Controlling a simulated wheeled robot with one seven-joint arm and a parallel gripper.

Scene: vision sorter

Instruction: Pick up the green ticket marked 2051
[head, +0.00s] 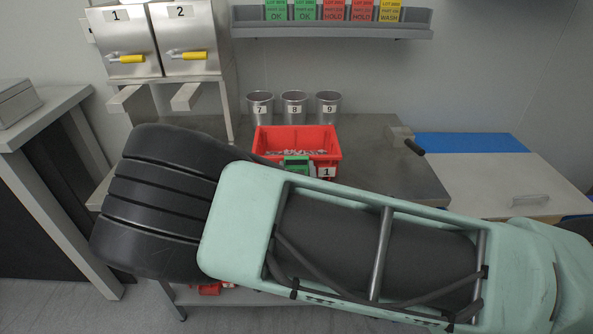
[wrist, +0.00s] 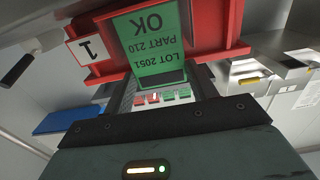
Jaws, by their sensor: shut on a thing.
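The green ticket (wrist: 152,45), printed LOT 2051, PART 210, OK, appears upside down in the wrist view. My gripper (wrist: 162,82) is shut on its lower edge in that picture, with a dark finger on each side. The ticket is in front of the red bin labelled 1 (wrist: 88,48); I cannot tell whether they touch. In the head view a small green patch, which looks like the ticket (head: 296,161), shows at the front of the red bin (head: 265,139). My arm hides most of my gripper there.
A wall shelf (head: 330,33) holds several green, red and yellow tickets. Metal cups 7, 8 and 9 (head: 293,109) stand behind the bin. Steel dispensers 1 and 2 (head: 150,45) are at left. A blue strip (head: 470,143) and a pale surface lie at right.

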